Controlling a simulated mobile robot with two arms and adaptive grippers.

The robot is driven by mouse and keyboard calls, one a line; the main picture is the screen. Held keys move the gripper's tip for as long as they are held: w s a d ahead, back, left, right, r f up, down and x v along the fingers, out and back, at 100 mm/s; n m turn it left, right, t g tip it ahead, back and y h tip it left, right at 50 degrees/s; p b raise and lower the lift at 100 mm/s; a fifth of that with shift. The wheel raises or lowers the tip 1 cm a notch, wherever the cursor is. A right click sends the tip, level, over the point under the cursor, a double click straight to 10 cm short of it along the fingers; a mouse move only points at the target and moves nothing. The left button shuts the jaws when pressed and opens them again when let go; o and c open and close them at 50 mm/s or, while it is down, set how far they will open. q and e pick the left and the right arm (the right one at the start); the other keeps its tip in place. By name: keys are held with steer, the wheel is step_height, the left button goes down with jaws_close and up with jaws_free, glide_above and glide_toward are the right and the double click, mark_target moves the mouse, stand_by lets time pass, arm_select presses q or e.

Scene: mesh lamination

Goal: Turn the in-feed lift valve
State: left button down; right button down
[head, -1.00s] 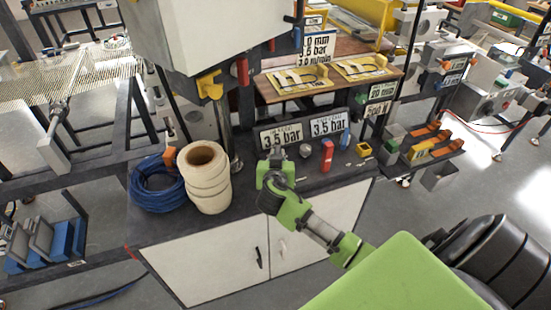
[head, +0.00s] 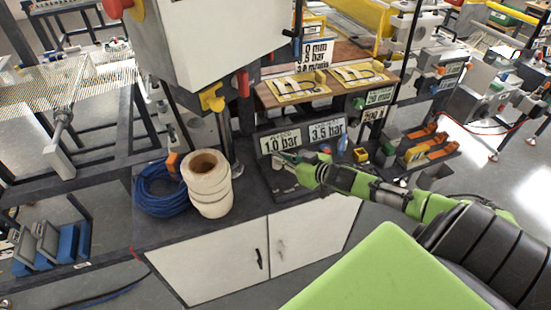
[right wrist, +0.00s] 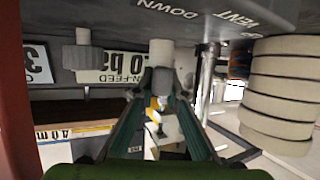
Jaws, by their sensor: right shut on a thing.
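The in-feed lift valve (right wrist: 161,52) shows in the right wrist view as a pale grey stem on a dark panel lettered VENT, DOWN and UP. My right gripper (right wrist: 160,84) is shut on its end; the fingers converge there and hide part of it. In the head view my right gripper (head: 284,158) is at the dark bench-top panel, below the in-feed sign (head: 280,141), which reads 1.0 bar. The valve itself is hidden there by the gripper. My left gripper is not in view.
A cream roll (head: 208,186) and a coil of blue hose (head: 160,190) stand left of the gripper. A second sign (head: 327,129) reads 3.5 bar. A grey knob (right wrist: 83,52) sits beside the valve. A blue item (head: 343,142) stands to the right.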

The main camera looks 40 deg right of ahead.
steer(key=shift+d+f+n+y, duration=0.1)
steer(key=shift+f+n+y, duration=0.05)
steer(key=shift+n+y, duration=0.3)
steer(key=c, duration=2)
jaws_free()
steer(key=shift+c, duration=0.2)
steer(key=shift+s, duration=0.1)
steer(key=v, duration=1)
steer(key=shift+v, duration=0.95)
